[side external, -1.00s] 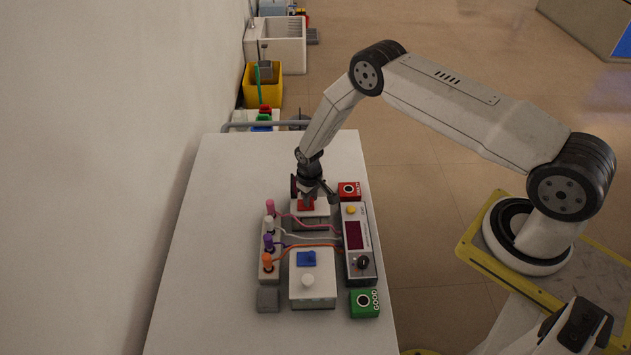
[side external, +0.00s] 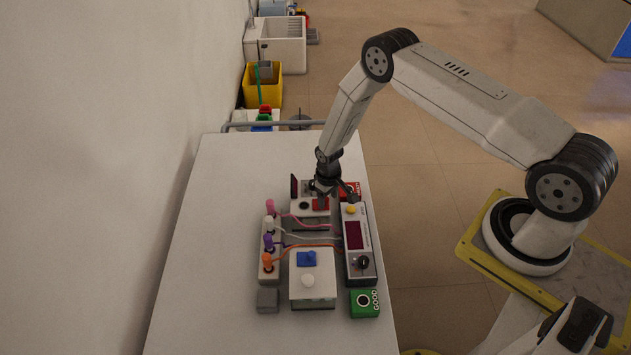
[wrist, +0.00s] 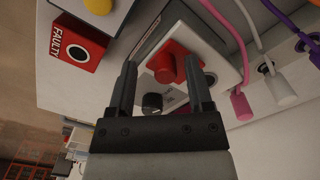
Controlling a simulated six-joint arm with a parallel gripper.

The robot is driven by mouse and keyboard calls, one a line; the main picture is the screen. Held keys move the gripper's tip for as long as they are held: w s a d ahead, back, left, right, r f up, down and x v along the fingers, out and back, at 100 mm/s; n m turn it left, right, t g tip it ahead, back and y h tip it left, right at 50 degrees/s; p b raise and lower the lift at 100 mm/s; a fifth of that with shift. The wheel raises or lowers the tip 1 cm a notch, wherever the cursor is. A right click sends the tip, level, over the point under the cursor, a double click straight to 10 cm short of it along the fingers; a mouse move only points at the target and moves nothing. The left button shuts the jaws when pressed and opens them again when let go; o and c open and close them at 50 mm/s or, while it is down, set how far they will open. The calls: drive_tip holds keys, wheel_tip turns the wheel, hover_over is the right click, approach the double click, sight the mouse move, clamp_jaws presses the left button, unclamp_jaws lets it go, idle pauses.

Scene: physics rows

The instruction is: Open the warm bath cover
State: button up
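The warm bath, a white box (side external: 310,213) at the back of the row, has a red cover (side external: 321,203) with a raised red part (wrist: 163,68). In the side view the cover lies at the box's right part, beside a round dark spot (side external: 304,205) that looks like an uncovered opening. My gripper (side external: 335,192) is low over the cover. In the wrist view my gripper (wrist: 160,78) is open, its fingers apart with the red part between them. The right finger overlaps the red cover; I cannot tell whether it touches.
A black dial (wrist: 152,104) is beside the cover. The red FAULTY block (wrist: 75,42) and the display unit (side external: 356,240) stand close on the right. Probes with cables (side external: 268,240) line the left. A second bath with a blue cover (side external: 307,258) stands in front.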

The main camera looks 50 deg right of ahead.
drive_tip(key=shift+w+a+r, duration=0.1)
drive_tip(key=shift+r, duration=0.05)
drive_tip(key=shift+r, duration=3.75)
drive_tip(key=shift+r, duration=0.45)
wheel_tip(320, 180, up, 8)
hover_over(327, 199)
drive_tip(key=s+a, duration=0.1)
drive_tip(key=s+a+r+t, duration=0.25)
drive_tip(key=s+r, duration=0.55)
drive_tip(key=r, duration=0.4)
drive_tip(key=s+a+r, duration=0.2)
drive_tip(key=s+r, duration=0.2)
drive_tip(key=s, duration=0.4)
drive_tip(key=shift+s+r, duration=0.15)
drive_tip(key=shift+r, duration=0.1)
